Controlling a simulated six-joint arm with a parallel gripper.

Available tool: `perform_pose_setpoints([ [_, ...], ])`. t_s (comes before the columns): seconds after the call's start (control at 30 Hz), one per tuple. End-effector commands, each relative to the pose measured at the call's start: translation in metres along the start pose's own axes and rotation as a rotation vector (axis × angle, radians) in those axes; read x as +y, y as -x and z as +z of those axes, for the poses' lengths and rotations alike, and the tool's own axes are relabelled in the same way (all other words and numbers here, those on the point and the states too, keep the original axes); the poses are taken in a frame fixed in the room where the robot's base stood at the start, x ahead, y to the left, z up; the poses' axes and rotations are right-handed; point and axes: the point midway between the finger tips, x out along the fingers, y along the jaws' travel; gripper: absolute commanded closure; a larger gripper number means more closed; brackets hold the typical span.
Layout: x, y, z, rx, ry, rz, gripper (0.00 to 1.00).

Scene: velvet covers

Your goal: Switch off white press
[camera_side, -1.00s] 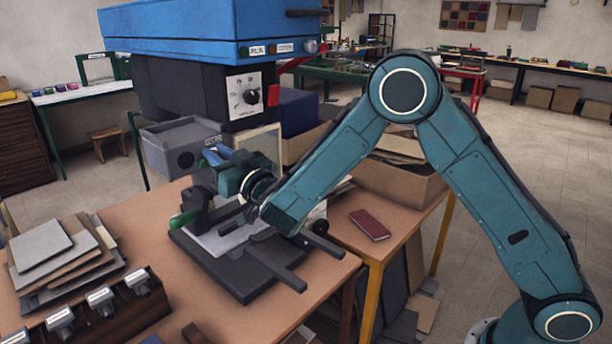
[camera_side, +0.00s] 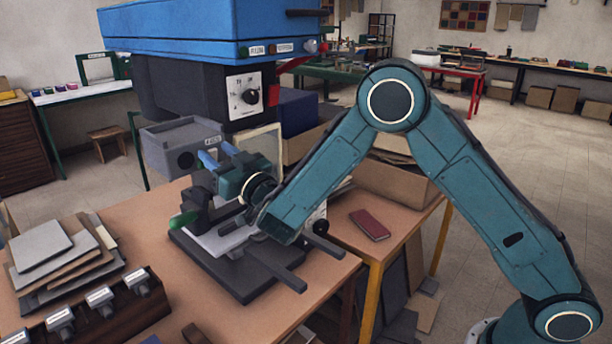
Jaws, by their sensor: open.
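A large blue press head (camera_side: 190,35) with a black body stands at the upper left. Its white panel (camera_side: 245,96) carries a black dial, with a red part (camera_side: 273,95) beside it. Small labels, a green button (camera_side: 244,51) and other small controls line its lower front edge. A smaller dark press (camera_side: 230,250) with a flat base and a pale sheet sits on the table, partly hidden by my arm. My gripper (camera_side: 218,155) has blue fingers, open and apparently empty. It is below the dial panel, in front of a grey box. I cannot tell which press is the white one.
The grey box (camera_side: 185,145) has a dark round opening. A stack of sheets (camera_side: 60,255) and a dark rack with labelled white parts (camera_side: 110,310) are at the left. A red book (camera_side: 370,224) lies at right. A white machine (camera_side: 425,58) stands far back.

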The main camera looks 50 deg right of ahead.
Motion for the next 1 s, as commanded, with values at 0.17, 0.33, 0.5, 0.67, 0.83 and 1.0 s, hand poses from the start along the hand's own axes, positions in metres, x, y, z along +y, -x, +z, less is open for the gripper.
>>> perform_pose_setpoints([
  [0.17, -0.001, 0.002, 0.0, -0.001, -0.001, -0.002, 0.58],
  [0.33, -0.001, 0.006, 0.001, -0.003, -0.001, -0.001, 0.58],
  [0.5, 0.0, 0.014, 0.002, -0.004, 0.0, 0.002, 0.58],
  [0.67, 0.001, 0.022, 0.001, -0.003, 0.001, 0.003, 0.58],
  [0.83, 0.0, 0.029, 0.001, -0.002, 0.001, 0.001, 0.58],
  [1.0, 0.001, 0.028, -0.008, 0.002, -0.002, 0.003, 0.58],
])
